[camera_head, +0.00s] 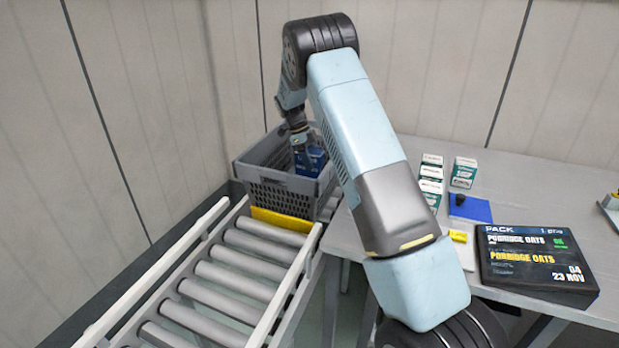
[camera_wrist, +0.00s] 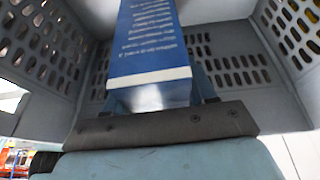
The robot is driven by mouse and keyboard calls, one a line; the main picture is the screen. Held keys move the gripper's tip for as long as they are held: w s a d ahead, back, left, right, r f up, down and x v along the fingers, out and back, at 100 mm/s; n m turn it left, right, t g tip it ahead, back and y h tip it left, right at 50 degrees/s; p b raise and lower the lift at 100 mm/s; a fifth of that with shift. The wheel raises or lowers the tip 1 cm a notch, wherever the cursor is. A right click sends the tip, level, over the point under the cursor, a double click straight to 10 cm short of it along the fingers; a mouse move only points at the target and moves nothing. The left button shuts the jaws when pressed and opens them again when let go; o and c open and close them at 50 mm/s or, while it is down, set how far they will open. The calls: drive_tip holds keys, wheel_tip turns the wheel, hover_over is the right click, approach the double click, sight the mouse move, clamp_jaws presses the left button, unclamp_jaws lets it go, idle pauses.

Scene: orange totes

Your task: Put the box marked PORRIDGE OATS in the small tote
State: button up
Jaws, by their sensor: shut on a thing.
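My gripper (camera_head: 304,150) is down inside a grey slotted tote (camera_head: 285,192) at the far end of the roller conveyor. It is shut on a blue box (camera_head: 317,158). In the wrist view the blue box (camera_wrist: 152,40) has rows of white print and a pale end face; the print is too small to read as a product name. The tote walls (camera_wrist: 215,50) surround the box in that view. I cannot tell whether the box touches the tote floor. The lower part of the box is hidden in the head view.
A black panel (camera_head: 530,262) on the table reads PACK and PORRIDGE OATS. Several white and green cartons (camera_head: 463,172) stand behind it, near a blue pad (camera_head: 470,208).

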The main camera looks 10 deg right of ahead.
sight(311, 173)
wheel_tip(311, 173, down, 6)
drive_tip(key=shift+f, duration=0.1)
drive_tip(key=o, duration=1.4)
drive_tip(key=shift+c, duration=0.2)
